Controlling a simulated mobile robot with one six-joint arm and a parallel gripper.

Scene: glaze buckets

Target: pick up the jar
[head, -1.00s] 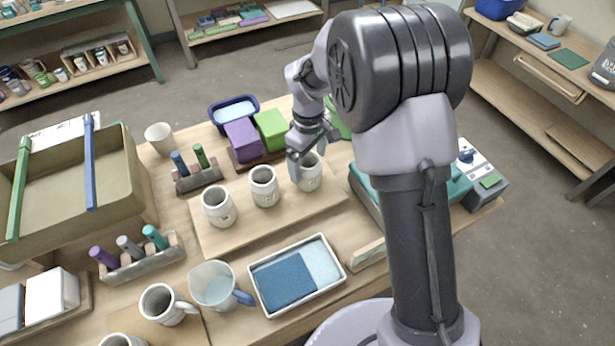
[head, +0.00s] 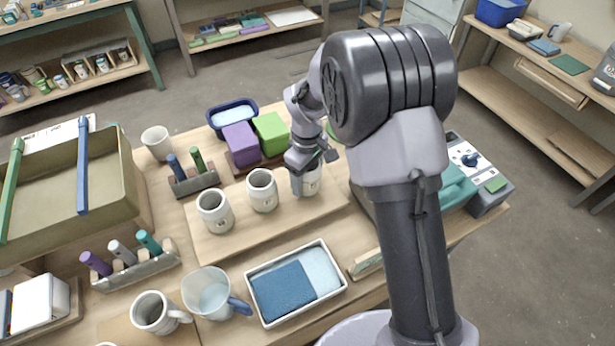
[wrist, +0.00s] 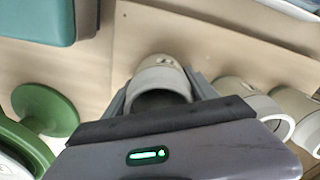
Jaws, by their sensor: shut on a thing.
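Three pale, handleless jars stand in a row on a wooden board (head: 233,238). My gripper (head: 309,174) is at the right-hand jar (head: 313,186), reaching down over its top, and is shut on it. In the wrist view this jar (wrist: 160,76) lies between the two fingers, one on each side. The jar looks upright and at board level; I cannot tell whether it is clear of the board. The middle jar (head: 262,191) and the left jar (head: 215,213) stand free beside it.
Purple (head: 240,142) and green (head: 271,133) blocks stand close behind the held jar. A teal-topped device (head: 458,188) is to the right. A tray of blue sponge (head: 283,290), a jug (head: 210,297) and a mug (head: 158,313) are in front.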

